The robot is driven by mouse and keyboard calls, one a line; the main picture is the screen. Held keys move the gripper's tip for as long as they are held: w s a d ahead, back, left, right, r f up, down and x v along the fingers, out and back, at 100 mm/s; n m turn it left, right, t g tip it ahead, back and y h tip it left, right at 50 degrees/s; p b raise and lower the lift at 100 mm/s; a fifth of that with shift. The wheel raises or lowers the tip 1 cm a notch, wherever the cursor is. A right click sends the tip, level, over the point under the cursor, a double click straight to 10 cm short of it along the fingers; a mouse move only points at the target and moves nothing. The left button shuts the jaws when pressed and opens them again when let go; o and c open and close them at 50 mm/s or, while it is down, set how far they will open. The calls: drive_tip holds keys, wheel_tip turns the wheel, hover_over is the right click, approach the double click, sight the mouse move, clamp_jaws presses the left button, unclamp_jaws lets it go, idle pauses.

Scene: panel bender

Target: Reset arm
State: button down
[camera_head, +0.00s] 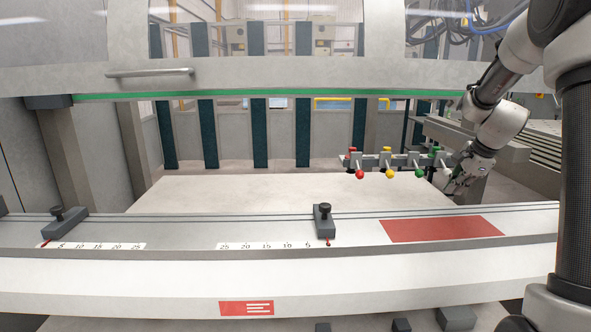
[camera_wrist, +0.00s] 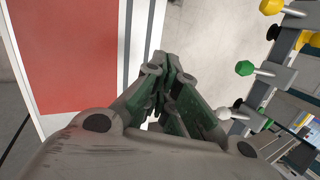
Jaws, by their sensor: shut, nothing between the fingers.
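My gripper (camera_head: 450,186) is at the right in the head view, at the end of my arm. It hangs over the right end of the pale table surface, beside the rack of coloured knobs. In the wrist view my gripper (camera_wrist: 163,62) has its fingers together with nothing between them. The rack (camera_head: 405,160) carries red, yellow, green and white knobs. In the wrist view the green knob (camera_wrist: 244,68) and the white knob (camera_wrist: 224,113) are to the right of the fingers, apart from them.
A front rail with scales carries two dark stops, the left stop (camera_head: 65,222) and the middle stop (camera_head: 324,220). A red plate (camera_head: 441,230) lies on the rail at the right. The pale table (camera_head: 270,190) is clear. A green-edged beam (camera_head: 270,94) spans above.

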drive_tip(key=s+a+r+n, duration=0.2)
drive_tip(key=s+n, duration=0.4)
drive_tip(key=s, duration=0.5)
drive_tip(key=s+a+r+n+h, duration=0.1)
drive_tip(key=s+a+r+n, duration=0.2)
drive_tip(key=s, duration=0.9)
drive_tip(key=s+a+r+n, duration=0.3)
drive_tip(key=s+a+n, duration=0.3)
drive_tip(key=s+n, duration=0.3)
drive_tip(key=s, duration=0.2)
drive_tip(key=shift+s+r+n, duration=0.25)
drive_tip(key=shift+s+n, duration=0.15)
drive_tip(key=shift+a, duration=0.1)
